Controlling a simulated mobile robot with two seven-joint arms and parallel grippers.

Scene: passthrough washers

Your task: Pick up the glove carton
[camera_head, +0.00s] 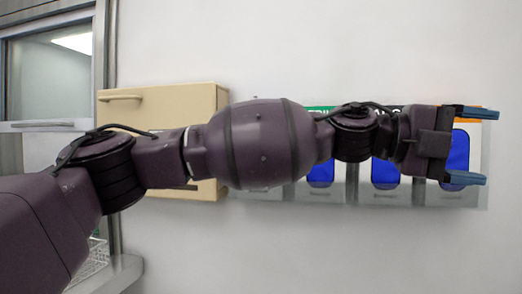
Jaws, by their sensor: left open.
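My left arm stretches across the view from the lower left to the right. My left gripper (474,146) is open, its two blue fingertips pointing right, one above the other, with nothing seen between them but the background. Behind it is a row of pale boxes or panels with blue rounded windows (385,173) and coloured top bands, on or against the wall. My arm and gripper hide much of this row. I cannot tell whether one of these is the glove carton; no other carton is clear. My right gripper is not in view.
A beige cabinet (170,98) with a handle is on the wall at the left, partly behind my arm. A metal-framed window (45,70) is at the far left. A wire basket (95,262) shows at the lower left. The lower right is bare wall.

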